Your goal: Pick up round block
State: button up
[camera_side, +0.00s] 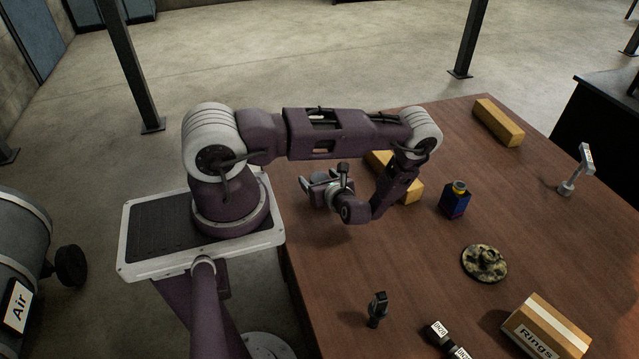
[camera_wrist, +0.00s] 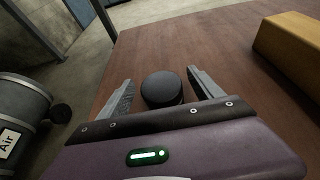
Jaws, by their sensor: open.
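A dark, round, flat-topped block (camera_wrist: 162,88) shows in the wrist view near the table's edge. It appears between the two fingers of my gripper (camera_wrist: 160,78), with a gap on each side. Its lower part is hidden behind the gripper body, and I cannot tell how far down between the fingers it sits. In the side view my gripper (camera_side: 315,187) is open, low over the table's left part and pointing left. I cannot make out the round block clearly there.
A long yellow block (camera_side: 411,187) lies behind my wrist, another (camera_side: 498,122) at the far edge. A blue bottle (camera_side: 454,200), a camouflage-patterned round part (camera_side: 484,262), a Rings box (camera_side: 545,330) and a small dark upright part (camera_side: 377,309) stand on the wooden table (camera_side: 400,260).

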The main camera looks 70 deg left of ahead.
aim_at(316, 175)
jog(key=x, duration=0.3)
jog(key=shift+w, duration=0.1)
jog(key=shift+r, duration=0.1)
grip_shut()
